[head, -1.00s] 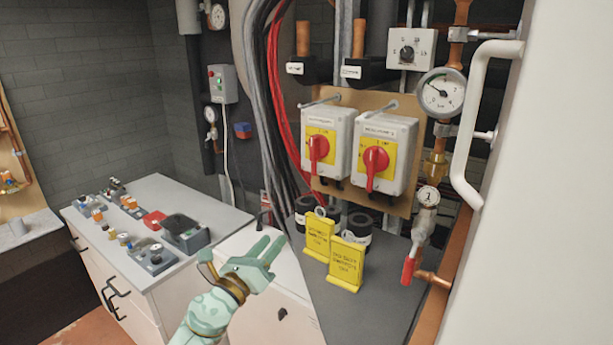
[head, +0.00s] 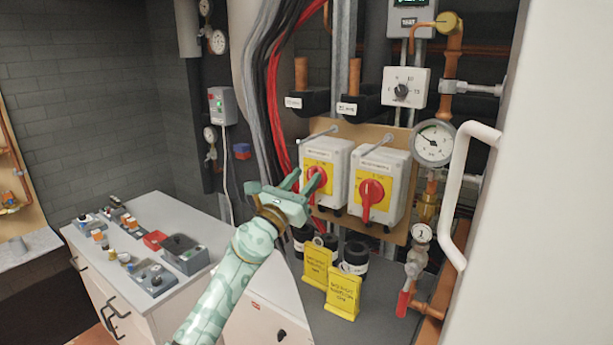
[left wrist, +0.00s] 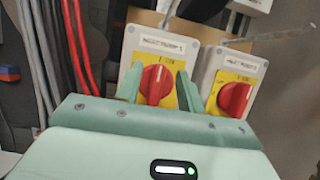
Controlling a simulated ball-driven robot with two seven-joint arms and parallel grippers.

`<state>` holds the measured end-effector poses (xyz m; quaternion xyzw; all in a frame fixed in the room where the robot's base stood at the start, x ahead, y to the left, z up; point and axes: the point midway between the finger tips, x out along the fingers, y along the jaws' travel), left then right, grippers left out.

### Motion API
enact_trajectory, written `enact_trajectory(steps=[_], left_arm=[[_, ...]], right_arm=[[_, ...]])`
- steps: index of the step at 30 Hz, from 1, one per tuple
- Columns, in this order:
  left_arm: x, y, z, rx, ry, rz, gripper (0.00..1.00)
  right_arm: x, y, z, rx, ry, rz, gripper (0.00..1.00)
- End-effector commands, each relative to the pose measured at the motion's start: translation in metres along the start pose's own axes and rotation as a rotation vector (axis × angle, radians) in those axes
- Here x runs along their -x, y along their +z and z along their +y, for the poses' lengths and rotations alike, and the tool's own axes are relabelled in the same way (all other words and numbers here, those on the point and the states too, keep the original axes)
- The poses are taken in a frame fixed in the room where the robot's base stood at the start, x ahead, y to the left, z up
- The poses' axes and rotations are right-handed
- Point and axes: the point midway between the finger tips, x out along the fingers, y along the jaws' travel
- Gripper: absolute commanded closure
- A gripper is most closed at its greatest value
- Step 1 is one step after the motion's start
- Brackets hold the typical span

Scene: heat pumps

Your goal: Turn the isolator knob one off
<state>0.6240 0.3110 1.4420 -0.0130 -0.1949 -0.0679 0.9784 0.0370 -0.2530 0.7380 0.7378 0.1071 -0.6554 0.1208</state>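Two grey isolator boxes with yellow plates and red knobs hang side by side on a wooden board. The left isolator's red knob (head: 319,176) also shows in the left wrist view (left wrist: 156,84), its handle close to upright. The right isolator's red knob (head: 371,193) also shows in the left wrist view (left wrist: 233,98). The labels are too blurred to read surely. My left gripper (head: 303,182) is open at the left isolator. In the left wrist view its fingers (left wrist: 159,88) stand on either side of that knob; contact cannot be told. My right gripper is not in view.
Two yellow tags (head: 342,292) stand on the grey surface below. A pressure gauge (head: 433,142) and a white pipe handle (head: 466,190) are at the right. Red and grey cables (head: 275,80) run left of the boxes. A white bench (head: 190,215) holds small parts.

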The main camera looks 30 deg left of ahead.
Motion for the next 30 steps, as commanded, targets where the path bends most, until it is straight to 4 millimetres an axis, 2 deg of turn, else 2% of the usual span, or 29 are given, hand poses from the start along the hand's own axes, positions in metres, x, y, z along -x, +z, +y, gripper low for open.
enact_trajectory(steps=[5, 13, 14, 15, 18, 30], left_arm=[[-0.015, -0.001, 0.0, 0.001, 0.0, 0.0, 0.62], [-0.017, -0.001, 0.0, 0.001, 0.0, 0.001, 0.62], [-0.017, -0.001, 0.0, 0.001, 0.0, 0.001, 0.65], [-0.017, -0.001, 0.0, 0.001, 0.0, 0.001, 0.76], [-0.017, -0.001, 0.0, 0.001, 0.0, 0.001, 1.0], [-0.017, 0.001, 0.0, 0.046, 0.017, 0.002, 1.0]], right_arm=[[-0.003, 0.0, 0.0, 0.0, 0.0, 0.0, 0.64], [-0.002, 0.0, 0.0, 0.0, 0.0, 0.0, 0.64], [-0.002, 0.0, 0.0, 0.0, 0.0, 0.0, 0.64], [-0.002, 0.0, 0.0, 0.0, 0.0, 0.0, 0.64], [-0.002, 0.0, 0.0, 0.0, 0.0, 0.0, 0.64], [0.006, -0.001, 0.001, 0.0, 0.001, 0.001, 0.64]])
